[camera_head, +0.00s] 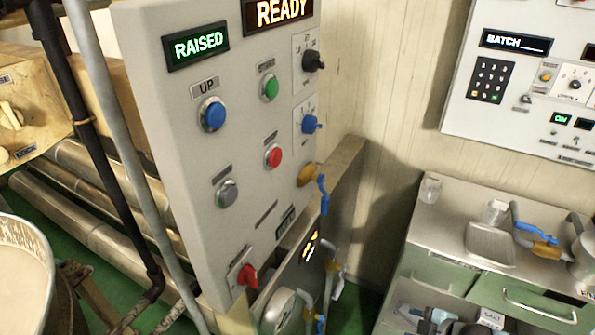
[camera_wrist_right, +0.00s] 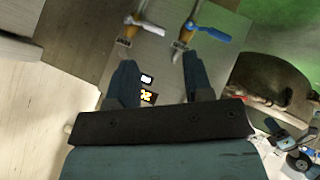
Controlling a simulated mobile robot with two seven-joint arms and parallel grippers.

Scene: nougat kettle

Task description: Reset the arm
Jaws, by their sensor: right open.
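My right gripper (camera_wrist_right: 157,68) shows in the right wrist view, with its two dark fingers apart and nothing between them. Beyond its fingers is a grey metal surface with a small lit display (camera_wrist_right: 148,96). A valve with a blue handle (camera_wrist_right: 211,33) and one with a white handle (camera_wrist_right: 148,27) lie past the fingertips. Neither gripper shows in the head view. There, a grey control panel (camera_head: 240,140) carries lit RAISED (camera_head: 195,46) and READY (camera_head: 278,12) signs, a blue UP button (camera_head: 212,115) and other buttons and knobs.
A kettle (camera_head: 25,265) of pale mass stands at the lower left of the head view, beside pipes (camera_head: 90,220). At right, a steel counter (camera_head: 440,213) holds a scoop (camera_head: 490,242) and cups below a BATCH panel (camera_head: 535,90). A drawer under it is open.

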